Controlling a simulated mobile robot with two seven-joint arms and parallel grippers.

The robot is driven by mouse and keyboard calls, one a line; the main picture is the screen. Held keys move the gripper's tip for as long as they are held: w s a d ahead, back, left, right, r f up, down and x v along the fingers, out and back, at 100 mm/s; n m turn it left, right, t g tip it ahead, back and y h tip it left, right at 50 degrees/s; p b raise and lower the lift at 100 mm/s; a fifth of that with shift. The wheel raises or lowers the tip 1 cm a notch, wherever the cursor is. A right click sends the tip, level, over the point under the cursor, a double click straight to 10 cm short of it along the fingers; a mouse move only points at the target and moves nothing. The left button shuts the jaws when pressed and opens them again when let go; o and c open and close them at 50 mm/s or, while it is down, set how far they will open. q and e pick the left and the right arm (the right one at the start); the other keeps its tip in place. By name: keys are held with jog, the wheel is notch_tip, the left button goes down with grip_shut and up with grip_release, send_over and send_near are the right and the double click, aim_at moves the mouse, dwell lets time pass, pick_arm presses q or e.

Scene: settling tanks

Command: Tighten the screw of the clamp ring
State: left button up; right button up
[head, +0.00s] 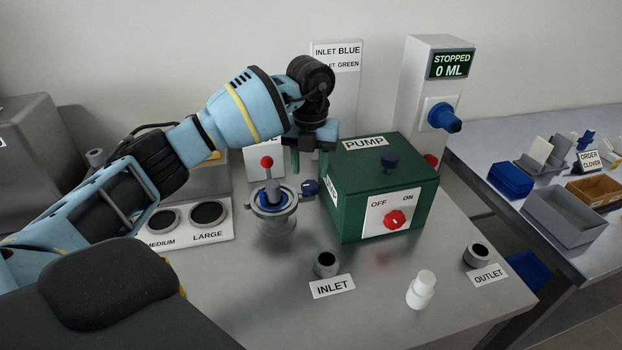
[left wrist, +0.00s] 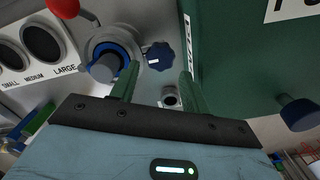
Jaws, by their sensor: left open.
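The clamp ring (head: 258,208) is a grey metal band around the top of a short metal fitting, left of the pump. Its screw has a dark blue lobed knob (head: 310,187) on the right side, close to the pump; the knob also shows in the left wrist view (left wrist: 160,55). My right gripper is out of view.
The green pump box (head: 385,185) stands close right of the knob, with a red switch (head: 394,219). INLET (head: 326,264) and OUTLET (head: 477,255) ports and a white bottle (head: 421,289) are in front. A display reads STOPPED 0 ML (head: 451,65). Size sockets (head: 208,214) lie left.

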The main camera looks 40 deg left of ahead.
aim_at(310, 185)
pick_arm(q)
jog(key=shift+f, duration=2.2)
jog(key=c, duration=0.7)
